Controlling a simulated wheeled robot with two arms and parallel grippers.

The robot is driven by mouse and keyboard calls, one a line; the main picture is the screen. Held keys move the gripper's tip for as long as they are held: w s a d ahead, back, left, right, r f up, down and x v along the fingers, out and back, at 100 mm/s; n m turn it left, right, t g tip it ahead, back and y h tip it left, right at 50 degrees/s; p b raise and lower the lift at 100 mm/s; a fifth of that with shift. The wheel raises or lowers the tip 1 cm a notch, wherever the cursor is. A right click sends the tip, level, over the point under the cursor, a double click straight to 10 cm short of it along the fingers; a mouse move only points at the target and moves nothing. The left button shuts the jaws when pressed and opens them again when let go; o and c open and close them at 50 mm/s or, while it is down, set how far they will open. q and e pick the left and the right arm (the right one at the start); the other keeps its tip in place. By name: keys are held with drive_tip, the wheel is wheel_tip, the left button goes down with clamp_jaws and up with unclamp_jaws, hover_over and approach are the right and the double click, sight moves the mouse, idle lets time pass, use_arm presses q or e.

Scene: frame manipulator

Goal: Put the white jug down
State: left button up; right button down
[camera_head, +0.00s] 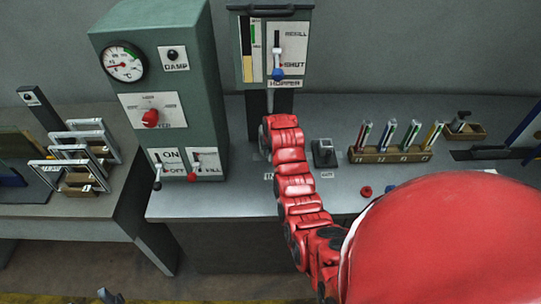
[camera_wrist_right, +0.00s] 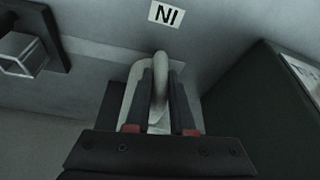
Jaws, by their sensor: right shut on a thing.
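The white jug shows in the right wrist view as a pale body (camera_wrist_right: 127,92) with a rounded upright handle (camera_wrist_right: 159,68). My right gripper (camera_wrist_right: 161,88) is shut on this handle, one dark finger on each side. The jug is over the grey worktop near a white label (camera_wrist_right: 166,14); I cannot tell whether its base touches the surface. In the head view my red right arm reaches to the worktop below the hopper and hides the jug and most of the gripper. My left gripper is not in view.
The green control cabinet (camera_head: 158,75) stands left of my arm, the hopper panel (camera_head: 273,50) behind it. To the right are a small dark switch block (camera_head: 324,153), a wooden rack of tubes (camera_head: 391,154) and a red ring (camera_head: 365,191). Worktop (camera_head: 245,203) is clear left of my arm.

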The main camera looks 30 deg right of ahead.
drive_tip(key=shift+s+f+p, duration=0.1)
drive_tip(key=shift+f+p, duration=0.7)
drive_tip(key=shift+f, duration=0.8)
drive_tip(key=c, duration=0.8)
unclamp_jaws()
drive_tip(key=shift+r, duration=0.1)
drive_tip(key=shift+o, duration=0.2)
